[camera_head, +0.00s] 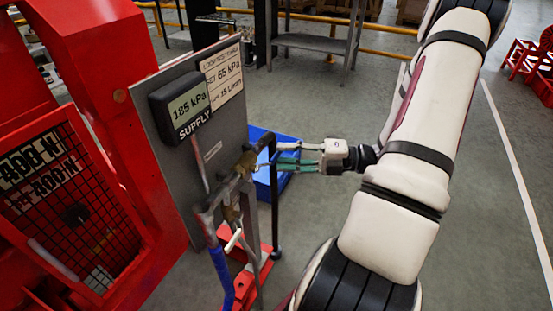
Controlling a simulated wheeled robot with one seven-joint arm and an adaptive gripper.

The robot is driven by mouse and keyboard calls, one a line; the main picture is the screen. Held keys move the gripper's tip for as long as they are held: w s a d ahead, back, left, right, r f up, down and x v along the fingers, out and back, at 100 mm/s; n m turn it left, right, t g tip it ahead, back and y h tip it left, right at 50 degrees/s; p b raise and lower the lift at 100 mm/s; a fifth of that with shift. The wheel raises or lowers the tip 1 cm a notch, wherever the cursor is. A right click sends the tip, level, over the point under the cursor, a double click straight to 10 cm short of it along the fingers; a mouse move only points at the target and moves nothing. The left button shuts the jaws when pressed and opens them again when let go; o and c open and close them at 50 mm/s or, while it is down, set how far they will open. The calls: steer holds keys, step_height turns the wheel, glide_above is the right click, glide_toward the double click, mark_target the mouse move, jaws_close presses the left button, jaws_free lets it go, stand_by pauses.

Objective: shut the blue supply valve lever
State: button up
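A blue sleeved lever or handle (221,275) hangs down at the lower left of the pipework, running out towards the bottom edge. Brass and grey valve fittings (243,168) sit above it, in front of the grey panel. My gripper (280,157) reaches in from the right, level with these fittings. Its fingers look spread, with a gap between them, and nothing is seen held. It is above and to the right of the blue lever, clearly apart from it. A dark upright bar (274,195) stands close to the fingertips; contact cannot be told.
The grey panel (150,135) carries a supply display (182,107) reading 185 kPa. A red machine frame (90,50) fills the left. A blue bin (263,180) stands on the floor behind my gripper. A white handle (234,240) sticks out near the blue lever.

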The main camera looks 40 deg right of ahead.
steer(key=shift+b+x, duration=0.3)
steer(key=shift+x, duration=1.1)
jaws_close()
